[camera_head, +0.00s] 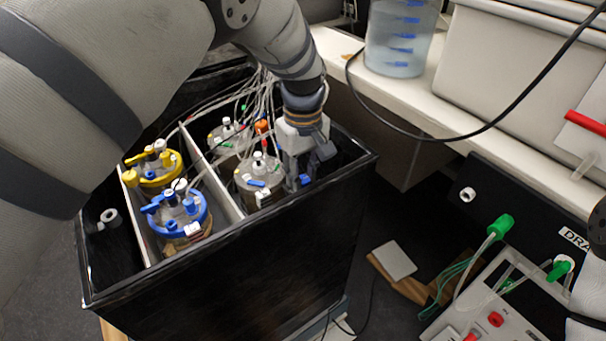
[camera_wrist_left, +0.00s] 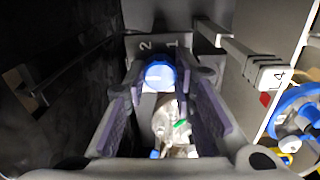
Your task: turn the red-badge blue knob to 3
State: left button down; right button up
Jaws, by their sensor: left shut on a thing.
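The blue knob (camera_wrist_left: 159,76) shows between the purple-padded fingers of my left gripper (camera_wrist_left: 160,95) in the left wrist view. The gripper is shut on it. Digits 2 and 1 stand just beyond the knob; a 3 cannot be seen. A small red patch (camera_wrist_left: 265,98) shows to the right, beside a pale block with a digit like 4. In the head view my left gripper (camera_head: 306,160) reaches down into the right end of the black box, and a blue bit (camera_head: 305,180) shows under its fingers. Most of the knob is hidden there.
The black box (camera_head: 235,255) has dividers and holds vessels with a yellow ring (camera_head: 152,178) and a blue ring (camera_head: 205,218), plus clear-lidded ones. Many tubes run close to my left wrist. A water container (camera_head: 398,45) stands on the bench behind.

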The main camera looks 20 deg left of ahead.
pick_arm(q)
jog(key=shift+f+n, duration=0.1)
jog(key=shift+n, duration=0.3)
jog(key=c, duration=1.3)
grip_release()
jog(key=shift+c, duration=0.2)
notch_tip(320, 180, up, 12)
